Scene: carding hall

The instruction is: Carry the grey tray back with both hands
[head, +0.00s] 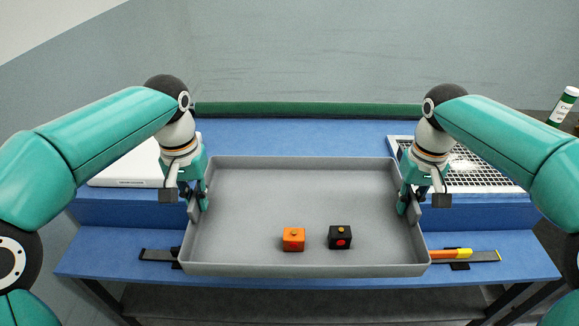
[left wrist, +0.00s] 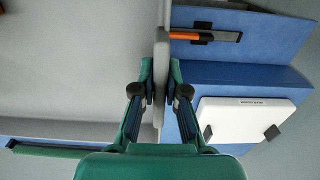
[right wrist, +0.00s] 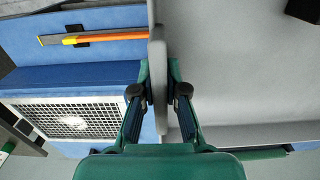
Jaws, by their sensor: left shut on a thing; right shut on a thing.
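The grey tray (head: 270,185) is in the middle of the head view, with an orange block (head: 293,239) and a black block (head: 340,237) standing on its floor near the front wall. My left gripper (head: 196,203) is shut on the tray's left wall. In the left wrist view its fingers (left wrist: 160,97) close on the wall (left wrist: 162,60) from both sides. My right gripper (head: 409,204) is shut on the tray's right wall, and the right wrist view shows its fingers (right wrist: 160,97) on that wall (right wrist: 157,60). The tray looks about level. Its height above the bench is hard to tell.
A blue stepped bench (head: 300,132) lies under and behind the tray. A white flat box (head: 130,167) is at left, a wire-grid panel (head: 480,180) at right. A yellow-and-orange handled tool (head: 452,253) lies at front right. A bottle (head: 563,106) stands far right.

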